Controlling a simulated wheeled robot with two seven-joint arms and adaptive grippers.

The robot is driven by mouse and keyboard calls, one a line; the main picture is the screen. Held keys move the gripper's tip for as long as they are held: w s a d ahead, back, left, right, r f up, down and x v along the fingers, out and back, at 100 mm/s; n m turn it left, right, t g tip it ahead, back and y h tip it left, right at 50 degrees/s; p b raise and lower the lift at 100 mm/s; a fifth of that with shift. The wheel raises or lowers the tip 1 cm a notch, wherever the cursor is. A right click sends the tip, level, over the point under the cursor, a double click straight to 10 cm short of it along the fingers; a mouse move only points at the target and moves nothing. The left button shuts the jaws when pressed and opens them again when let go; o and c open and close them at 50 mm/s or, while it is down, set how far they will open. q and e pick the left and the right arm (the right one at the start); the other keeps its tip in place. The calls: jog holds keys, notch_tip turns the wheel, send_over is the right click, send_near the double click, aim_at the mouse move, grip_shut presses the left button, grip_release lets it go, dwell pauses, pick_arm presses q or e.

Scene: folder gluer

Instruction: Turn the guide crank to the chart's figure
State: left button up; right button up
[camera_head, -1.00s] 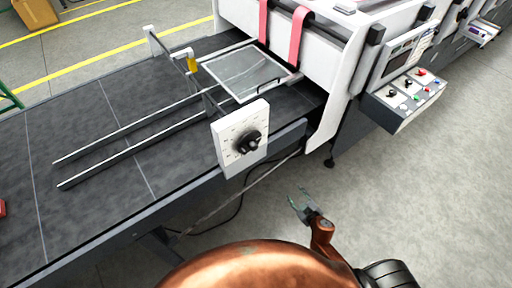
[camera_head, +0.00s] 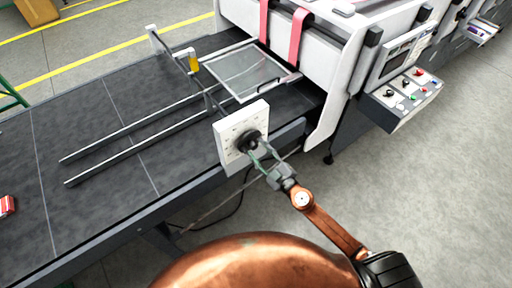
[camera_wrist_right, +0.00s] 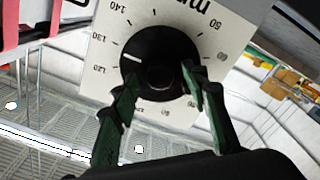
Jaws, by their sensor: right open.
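The guide crank is a black round knob (camera_head: 249,141) on a white dial plate (camera_head: 228,152) at the side of the dark feed table. In the right wrist view the knob (camera_wrist_right: 160,58) has a white pointer line near the mark that looks like 120, and figures ring it on the dial plate (camera_wrist_right: 232,32). My right gripper (camera_head: 260,155) is at the knob's front. In the wrist view its green fingers (camera_wrist_right: 162,95) are open, one on each side of the knob's lower part; I cannot tell if they touch it. No chart can be made out. My left gripper is not in view.
Two guide rails (camera_head: 130,155) lie along the feed table (camera_head: 70,125). A clear framed plate (camera_head: 245,72) lies by the white machine (camera_head: 325,55). A control panel (camera_head: 405,95) with buttons is at right. A red-and-white item (camera_head: 7,205) sits at the left edge. Floor at right is free.

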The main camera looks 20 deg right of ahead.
jog(key=shift+w+a, duration=0.2)
jog(key=shift+w, duration=0.35)
grip_shut()
